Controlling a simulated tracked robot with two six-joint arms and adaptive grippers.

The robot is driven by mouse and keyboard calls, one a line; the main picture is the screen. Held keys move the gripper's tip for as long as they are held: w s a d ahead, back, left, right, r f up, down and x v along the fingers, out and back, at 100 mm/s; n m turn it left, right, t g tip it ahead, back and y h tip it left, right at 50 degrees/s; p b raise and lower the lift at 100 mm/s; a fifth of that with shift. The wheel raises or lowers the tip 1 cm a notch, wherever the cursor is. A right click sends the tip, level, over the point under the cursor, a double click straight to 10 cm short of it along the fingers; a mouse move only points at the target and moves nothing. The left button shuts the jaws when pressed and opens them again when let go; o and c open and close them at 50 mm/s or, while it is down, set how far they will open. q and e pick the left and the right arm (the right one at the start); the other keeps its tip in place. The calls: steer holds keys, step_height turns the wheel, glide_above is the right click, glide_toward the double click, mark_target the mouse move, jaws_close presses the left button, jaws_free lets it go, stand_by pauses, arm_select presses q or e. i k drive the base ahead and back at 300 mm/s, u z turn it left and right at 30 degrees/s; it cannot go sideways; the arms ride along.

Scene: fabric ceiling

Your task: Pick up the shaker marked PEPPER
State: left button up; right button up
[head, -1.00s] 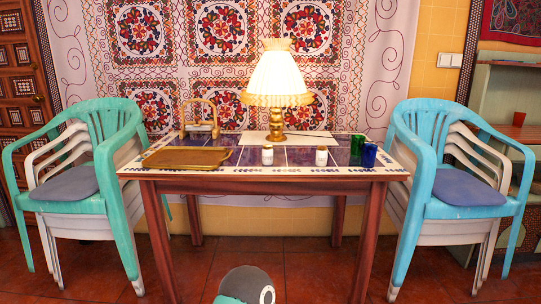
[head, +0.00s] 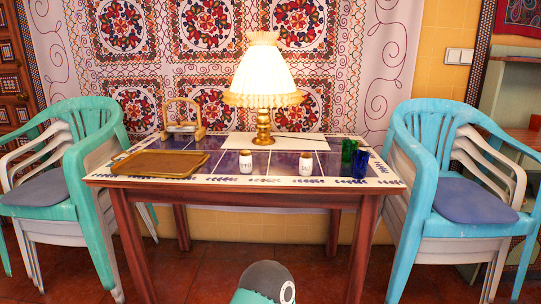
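Two small white shakers with gold-brown tops stand upright on the tiled table (head: 222,183), near its front edge. The left shaker (head: 246,163) and the right shaker (head: 306,166) stand a short gap apart. Each has dark marks on its front, too small to read, so I cannot tell which one says PEPPER. Neither of my grippers is in the head view.
A brown tray (head: 160,163) lies at the table's left, with a gold-framed holder (head: 184,122) behind it. A lit lamp (head: 263,90) stands behind the shakers. Green (head: 349,149) and blue (head: 360,164) glasses stand at right. Stacked chairs (head: 455,190) flank the table.

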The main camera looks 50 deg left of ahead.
mark_target(245, 158)
steer(key=z, duration=0.25)
steer(key=i, duration=0.7)
steer(key=u, duration=2.75)
steer(key=i, duration=1)
steer(key=z, duration=0.15)
steer(key=k, duration=0.9)
steer(key=u, duration=0.15)
steer(key=i, duration=0.65)
steer(key=u, duration=0.05)
